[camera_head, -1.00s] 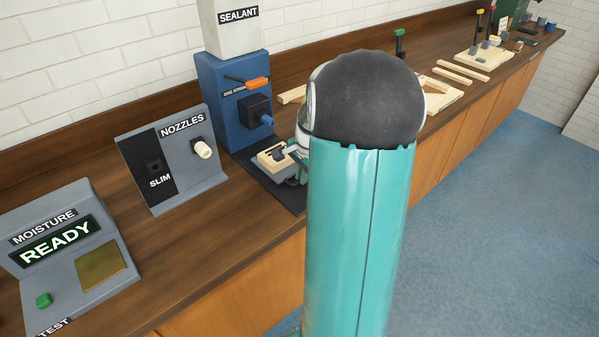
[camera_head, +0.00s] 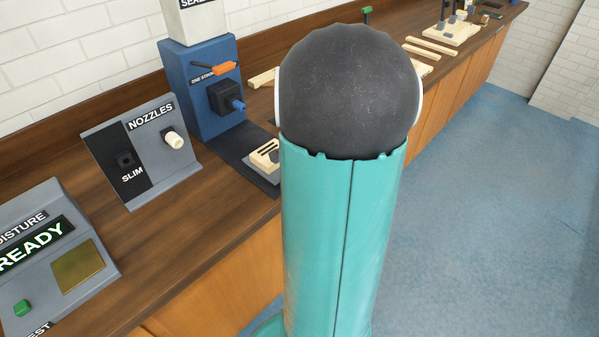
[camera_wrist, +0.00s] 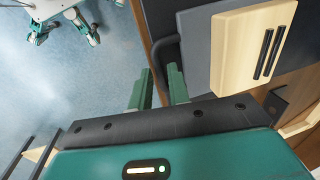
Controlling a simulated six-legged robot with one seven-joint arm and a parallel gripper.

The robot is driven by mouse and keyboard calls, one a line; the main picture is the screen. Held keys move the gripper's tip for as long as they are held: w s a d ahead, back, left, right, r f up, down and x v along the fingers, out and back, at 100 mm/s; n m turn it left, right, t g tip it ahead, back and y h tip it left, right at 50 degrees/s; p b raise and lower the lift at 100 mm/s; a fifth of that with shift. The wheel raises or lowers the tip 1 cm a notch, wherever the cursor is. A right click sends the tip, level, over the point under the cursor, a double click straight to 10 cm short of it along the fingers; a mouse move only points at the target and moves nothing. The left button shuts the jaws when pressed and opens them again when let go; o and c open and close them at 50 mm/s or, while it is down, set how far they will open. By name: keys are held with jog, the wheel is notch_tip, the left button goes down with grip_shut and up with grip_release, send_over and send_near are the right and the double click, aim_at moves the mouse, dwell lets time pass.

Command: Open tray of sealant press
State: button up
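The sealant press (camera_head: 205,95) is a blue column on the bench with an orange lever and a black nozzle block. Its grey tray (camera_head: 256,172) stands out over the dark base and carries a pale wooden block (camera_head: 262,152) with two dark slots. In the wrist view the tray (camera_wrist: 197,50) shows at the upper right with the block (camera_wrist: 247,42) on it. The tray's black bar handle (camera_wrist: 158,55) lies between the green fingers of my gripper (camera_wrist: 160,76), which look closed on it. My arm hides the gripper in the head view.
A nozzle stand (camera_head: 142,150) and a moisture tester (camera_head: 55,255) reading READY stand left of the press. Wooden strips (camera_head: 430,48) lie farther along the bench. The blue floor (camera_head: 480,200) before the bench is open.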

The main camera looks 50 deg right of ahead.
jog(key=shift+r, duration=0.1)
notch_tip(320, 180, up, 13)
jog(key=s, duration=0.2)
jog(key=shift+s+a+r, duration=0.2)
jog(key=shift+s, duration=0.15)
dwell(0.4)
jog(key=w+a+r+n+t, duration=0.1)
jog(key=w+a+r+n, duration=0.1)
jog(key=a+n, duration=0.5)
jog(key=w+a+r+n, duration=0.1)
jog(key=w+a+n, duration=0.1)
jog(key=a, duration=1)
jog(key=s+a+n+t, duration=0.2)
jog(key=s+a+n, duration=0.2)
jog(key=a+n, duration=0.6)
jog(key=a, duration=0.4)
jog(key=shift+a, duration=0.2)
jog(key=shift+d+f, duration=0.1)
